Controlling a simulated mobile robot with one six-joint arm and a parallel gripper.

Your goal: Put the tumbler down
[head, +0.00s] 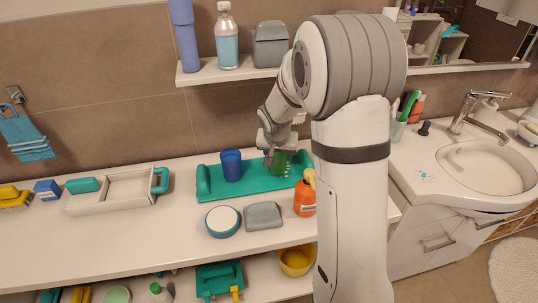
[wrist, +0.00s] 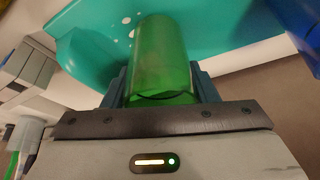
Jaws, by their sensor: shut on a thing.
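The tumbler is a green see-through cup (head: 281,163). In the head view it is at the right part of a teal tray (head: 216,190), whose raised ends show at left and right. My gripper (head: 274,156) is above and around it, shut on it. The wrist view shows the green tumbler (wrist: 161,60) between my two dark fingers (wrist: 160,88), with the teal tray (wrist: 225,25) beyond it. I cannot tell whether the tumbler's base touches the tray.
A blue cup (head: 231,165) stands on the tray left of the tumbler. An orange bottle (head: 305,195) stands near the tray's right end. A round blue-and-white container (head: 223,221) and a grey box (head: 263,216) lie in front. The counter's left front (head: 110,245) is clear.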

